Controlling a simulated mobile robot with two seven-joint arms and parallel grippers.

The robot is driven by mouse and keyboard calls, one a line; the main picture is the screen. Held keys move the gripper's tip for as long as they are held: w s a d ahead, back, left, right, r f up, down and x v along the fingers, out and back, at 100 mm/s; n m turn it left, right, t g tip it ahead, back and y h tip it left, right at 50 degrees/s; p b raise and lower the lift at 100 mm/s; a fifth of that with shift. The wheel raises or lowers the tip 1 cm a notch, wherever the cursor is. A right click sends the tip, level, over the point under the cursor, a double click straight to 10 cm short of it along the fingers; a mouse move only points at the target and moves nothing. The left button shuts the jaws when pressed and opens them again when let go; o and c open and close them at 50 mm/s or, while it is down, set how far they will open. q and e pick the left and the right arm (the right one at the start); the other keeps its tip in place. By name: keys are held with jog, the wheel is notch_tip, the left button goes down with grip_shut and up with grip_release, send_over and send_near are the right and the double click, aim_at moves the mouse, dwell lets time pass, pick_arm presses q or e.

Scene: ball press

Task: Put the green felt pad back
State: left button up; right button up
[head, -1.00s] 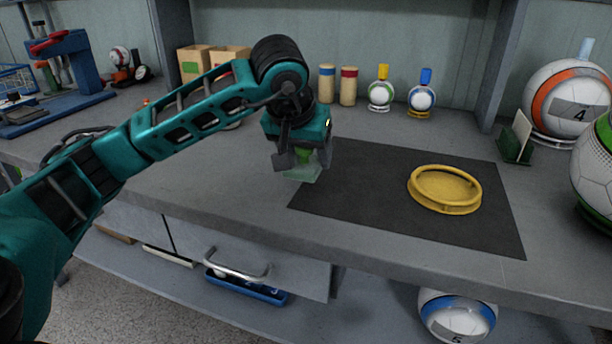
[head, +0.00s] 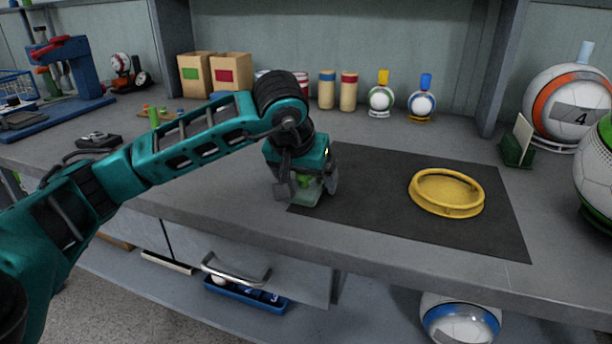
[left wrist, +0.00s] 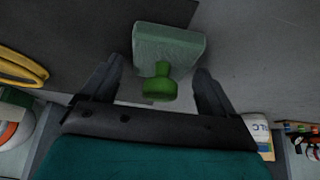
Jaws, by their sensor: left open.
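The green felt pad (head: 306,194) is a pale green block with a bright green knob. It rests at the left edge of the dark mat, under my left gripper (head: 308,186). In the left wrist view the pad (left wrist: 172,44) lies flat, and its knob (left wrist: 159,86) stands between the two fingers. My left gripper (left wrist: 157,90) is open, with a gap visible on both sides of the knob. In the head view the gripper hides part of the pad. My right gripper is not in view.
A yellow ring tray (head: 446,193) sits on the dark mat (head: 380,218). A blue press (head: 62,75) stands at the left. Large balls (head: 570,105) stand at the right.

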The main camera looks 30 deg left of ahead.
pick_arm(q)
jog(key=shift+r, duration=0.3)
jog(key=p+v, duration=0.3)
jog(key=v, duration=0.8)
jog(key=shift+s+r, duration=0.25)
jog(key=shift+r, duration=0.1)
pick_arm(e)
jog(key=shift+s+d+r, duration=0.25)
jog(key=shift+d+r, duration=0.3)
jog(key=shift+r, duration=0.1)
pick_arm(q)
jog(key=shift+s+f, duration=0.1)
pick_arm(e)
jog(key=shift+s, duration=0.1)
